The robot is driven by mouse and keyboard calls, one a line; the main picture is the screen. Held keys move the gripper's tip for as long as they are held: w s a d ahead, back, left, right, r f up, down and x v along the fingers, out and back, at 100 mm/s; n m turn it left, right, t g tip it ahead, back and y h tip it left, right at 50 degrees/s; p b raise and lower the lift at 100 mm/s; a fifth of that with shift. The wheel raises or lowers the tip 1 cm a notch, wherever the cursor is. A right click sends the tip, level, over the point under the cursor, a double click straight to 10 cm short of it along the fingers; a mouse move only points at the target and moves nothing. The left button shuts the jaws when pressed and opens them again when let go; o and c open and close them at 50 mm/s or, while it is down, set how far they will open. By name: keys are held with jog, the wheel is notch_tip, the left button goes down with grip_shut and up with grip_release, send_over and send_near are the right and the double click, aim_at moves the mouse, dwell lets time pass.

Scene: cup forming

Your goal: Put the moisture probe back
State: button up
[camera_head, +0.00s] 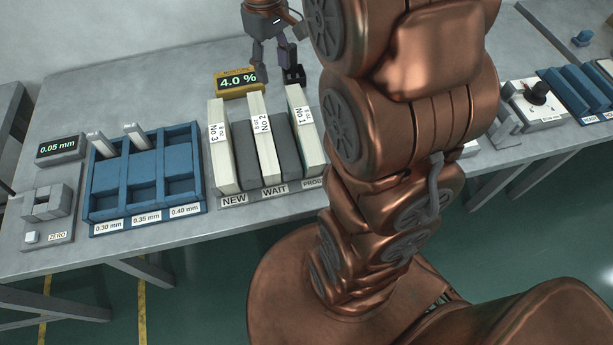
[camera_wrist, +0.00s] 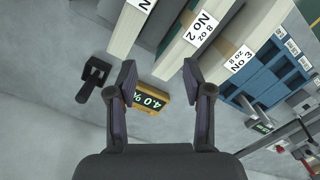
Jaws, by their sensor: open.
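The moisture probe (camera_head: 222,90) is a yellow box with a lit display reading 4.0 %. It lies on the table behind the blank stacks. In the wrist view the probe (camera_wrist: 163,86) shows between my fingers, nearer the left one, which hides part of its edge. My gripper (camera_head: 276,72) is open and empty, behind the stacks and right of the probe in the head view; its spread fingers also show in the wrist view (camera_wrist: 159,76). A small black stand (camera_head: 295,75) is close by the right finger; it also shows in the wrist view (camera_wrist: 91,80), left of the probe.
Tall cream stacks labelled No 3 (camera_head: 221,150), No 2 (camera_head: 262,140) and No 1 (camera_head: 304,130) stand in a grey rack in front of the probe. A blue sorting tray (camera_head: 105,208) and a 0.05 mm gauge (camera_head: 60,148) are left. My arm hides the table's middle.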

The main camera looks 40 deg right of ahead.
jog(key=s+a+f, duration=0.1)
jog(key=s+a, duration=0.2)
jog(key=s, duration=0.5)
jog(key=s+a+f+m, duration=0.1)
jog(key=s+a, duration=0.2)
jog(key=s, duration=0.4)
jog(key=s+a+f+m+g, duration=0.1)
jog(key=s+a+f, duration=0.1)
jog(key=s, duration=0.6)
jog(key=shift+s+a, duration=0.3)
jog(key=shift+a, duration=0.35)
jog(key=shift+f, duration=0.1)
